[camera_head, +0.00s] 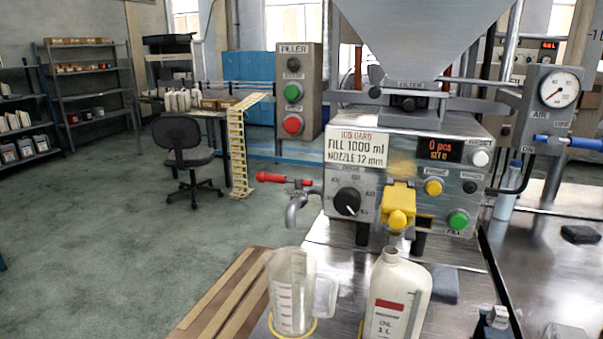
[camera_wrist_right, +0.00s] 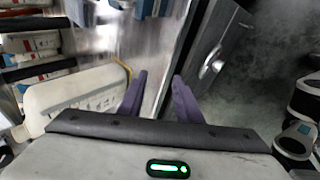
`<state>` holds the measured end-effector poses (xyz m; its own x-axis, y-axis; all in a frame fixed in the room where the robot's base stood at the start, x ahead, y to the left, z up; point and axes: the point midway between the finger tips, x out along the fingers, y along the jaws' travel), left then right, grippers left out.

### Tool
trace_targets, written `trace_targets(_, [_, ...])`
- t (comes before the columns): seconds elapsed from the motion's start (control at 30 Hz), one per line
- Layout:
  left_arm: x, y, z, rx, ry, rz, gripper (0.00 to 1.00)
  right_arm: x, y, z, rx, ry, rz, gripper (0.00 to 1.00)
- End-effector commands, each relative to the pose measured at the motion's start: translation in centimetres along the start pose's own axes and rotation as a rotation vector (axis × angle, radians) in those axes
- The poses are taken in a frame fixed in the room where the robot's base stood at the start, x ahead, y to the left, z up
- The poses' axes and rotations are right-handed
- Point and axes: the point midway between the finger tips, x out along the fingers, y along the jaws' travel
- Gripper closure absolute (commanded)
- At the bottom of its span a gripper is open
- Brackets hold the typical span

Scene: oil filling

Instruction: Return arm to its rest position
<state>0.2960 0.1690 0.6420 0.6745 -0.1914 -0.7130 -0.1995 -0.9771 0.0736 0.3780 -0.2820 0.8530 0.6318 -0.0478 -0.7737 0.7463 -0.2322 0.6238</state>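My right gripper (camera_wrist_right: 160,92) shows in the right wrist view as two purple fingers standing apart, with nothing between them. A white oil bottle (camera_wrist_right: 80,98) lies across the left of that view, beside the fingers and apart from them. In the head view, a white one-litre bottle (camera_head: 400,292) with a red-marked label stands upright and uncapped, its mouth just below the yellow nozzle part (camera_head: 398,207) in the picture. I cannot tell whether it is exactly under it. I cannot make out either gripper for certain in the head view.
A clear measuring jug (camera_head: 292,292) stands left of the bottle. The filling machine (camera_head: 352,172) with its dials, buttons and red-handled tap (camera_head: 297,190) rises behind them. A metal bench (camera_head: 540,260) extends right. Open floor (camera_head: 100,240) and a chair (camera_head: 184,145) lie left.

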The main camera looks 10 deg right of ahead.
Motion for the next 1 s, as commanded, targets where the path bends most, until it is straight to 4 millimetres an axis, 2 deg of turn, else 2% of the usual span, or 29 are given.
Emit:
trace_targets(0.03, [0.0, 0.0, 0.0, 0.000, 0.000, 0.000, 1.00, 0.2, -2.5, -0.5, 0.165, -0.004, -0.053, 0.68])
trace_targets(0.2, [0.0, 0.0, 0.0, 0.000, 0.000, 0.000, 1.00, 0.1, -8.2, -1.1, 0.588, -0.071, -0.172, 0.68])
trace_targets(0.53, [0.0, 0.0, 0.0, 0.000, 0.000, 0.000, 1.00, -1.4, -16.3, -2.5, 1.167, -0.250, -0.332, 0.68])
trace_targets(0.77, [0.0, 0.0, 0.0, 0.000, -0.001, 0.000, 1.00, 3.4, -17.1, -4.0, 1.166, -0.121, -0.281, 0.68])
trace_targets(1.0, [0.0, 0.0, 0.0, 0.000, -0.001, 0.000, 1.00, 8.0, -19.4, -5.7, 1.193, 0.046, -0.221, 0.68])
